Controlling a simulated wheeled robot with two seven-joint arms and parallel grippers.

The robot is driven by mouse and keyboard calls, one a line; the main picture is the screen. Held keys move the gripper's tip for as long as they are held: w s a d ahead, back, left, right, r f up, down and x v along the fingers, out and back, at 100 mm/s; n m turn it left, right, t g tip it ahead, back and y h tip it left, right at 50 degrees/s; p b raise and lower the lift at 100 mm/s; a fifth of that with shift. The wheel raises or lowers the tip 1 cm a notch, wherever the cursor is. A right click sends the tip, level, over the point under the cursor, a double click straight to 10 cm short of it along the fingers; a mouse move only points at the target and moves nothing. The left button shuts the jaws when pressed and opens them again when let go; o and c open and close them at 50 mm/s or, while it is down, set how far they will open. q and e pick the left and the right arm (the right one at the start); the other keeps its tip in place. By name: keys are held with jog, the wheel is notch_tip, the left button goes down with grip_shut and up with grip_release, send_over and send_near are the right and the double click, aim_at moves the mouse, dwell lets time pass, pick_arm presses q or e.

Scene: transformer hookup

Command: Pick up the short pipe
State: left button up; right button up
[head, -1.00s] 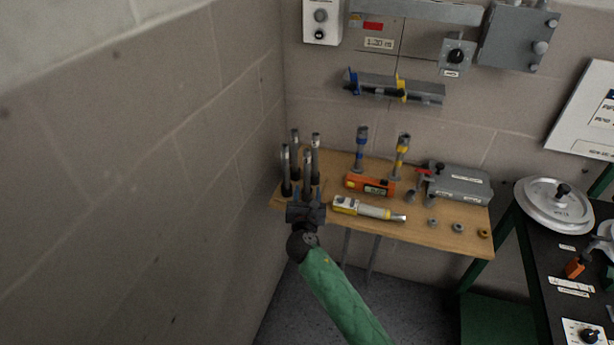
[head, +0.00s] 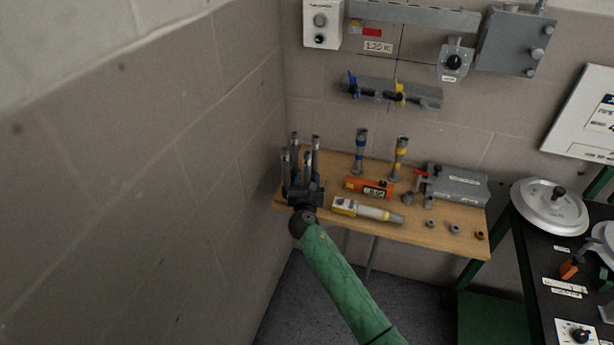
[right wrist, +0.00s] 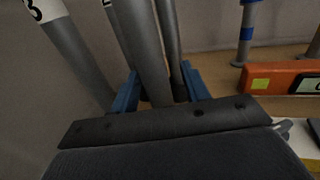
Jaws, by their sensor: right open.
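Several grey pipes stand upright in a cluster at the left end of the wooden shelf in the head view; one front pipe (head: 308,166) rises just beyond my right gripper (head: 304,186). I cannot tell for sure which is the short pipe. In the right wrist view, my right gripper (right wrist: 160,88) is open, its two blue fingers on either side of a grey pipe (right wrist: 146,52). Another thin pipe (right wrist: 171,45) stands close behind it, toward the right finger. A pipe with a white numbered label (right wrist: 68,45) leans across the left of that view. My left gripper is not in view.
The wooden shelf (head: 440,237) also holds an orange device (head: 369,187), a yellow and white tool (head: 366,210), two banded posts (head: 361,150), a grey box (head: 457,185) and small rings. The left wall (head: 215,150) is close beside the pipes.

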jog(key=c, duration=1)
grip_shut()
jog(key=shift+r, duration=0.15)
